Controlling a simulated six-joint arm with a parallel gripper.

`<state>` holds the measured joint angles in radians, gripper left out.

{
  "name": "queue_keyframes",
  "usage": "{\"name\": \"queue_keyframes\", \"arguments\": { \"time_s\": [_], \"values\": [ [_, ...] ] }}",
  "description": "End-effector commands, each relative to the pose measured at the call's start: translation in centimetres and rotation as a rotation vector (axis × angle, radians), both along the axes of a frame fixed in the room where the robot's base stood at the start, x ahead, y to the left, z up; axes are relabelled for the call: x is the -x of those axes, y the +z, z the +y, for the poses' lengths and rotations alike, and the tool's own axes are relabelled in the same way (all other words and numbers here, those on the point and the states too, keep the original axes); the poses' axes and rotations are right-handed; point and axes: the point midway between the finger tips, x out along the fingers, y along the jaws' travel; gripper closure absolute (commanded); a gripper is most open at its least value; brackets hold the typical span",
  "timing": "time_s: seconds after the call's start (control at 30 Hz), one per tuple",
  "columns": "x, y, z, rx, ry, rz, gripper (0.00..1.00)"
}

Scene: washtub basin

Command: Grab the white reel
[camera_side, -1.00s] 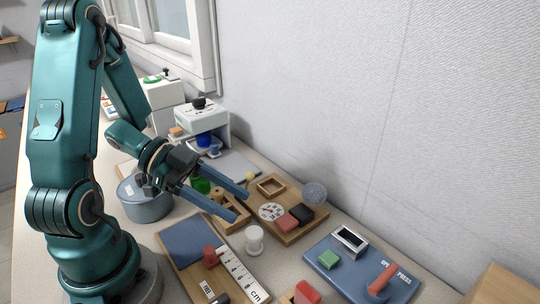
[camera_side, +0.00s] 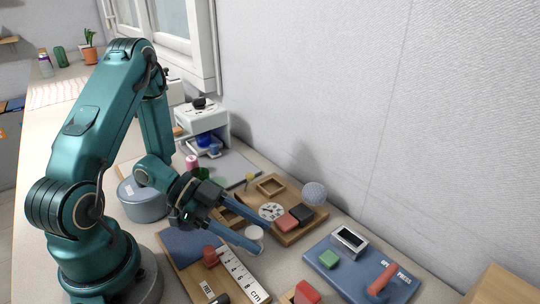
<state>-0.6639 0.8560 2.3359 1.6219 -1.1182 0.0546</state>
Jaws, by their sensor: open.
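The white reel (camera_side: 255,232) stands on the counter between the ruler board and the wooden tray. Its top shows, while its lower part is hidden behind a finger of my gripper. My gripper (camera_side: 264,237) is open, with its two long blue fingers pointing right and slightly down. One finger passes behind the reel and the other in front of it, so the reel appears between the fingertips. I cannot tell whether either finger touches it.
A wooden tray (camera_side: 316,218) with a dial, red and black blocks lies behind the reel. A ruler board (camera_side: 228,272) with a red knob is in front. A blue board (camera_side: 337,284) is at right. A blue-grey pot (camera_side: 133,205) stands at left.

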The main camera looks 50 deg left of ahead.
Motion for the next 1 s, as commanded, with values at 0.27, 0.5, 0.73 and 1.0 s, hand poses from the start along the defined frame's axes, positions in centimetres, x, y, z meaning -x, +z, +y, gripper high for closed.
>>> {"name": "queue_keyframes", "arguments": {
  "time_s": [0.27,0.5,0.73,1.0],
  "values": [
    [-0.33,-0.32,-0.52,-0.002,0.0,-0.001,0.43],
    [-0.33,-0.3,-0.49,-0.002,0.0,-0.001,1.0],
    [-0.33,-0.27,-0.49,-0.001,0.0,-0.001,1.0],
    [-0.37,0.44,-0.48,-0.002,0.0,-0.003,1.0]
  ]
}}
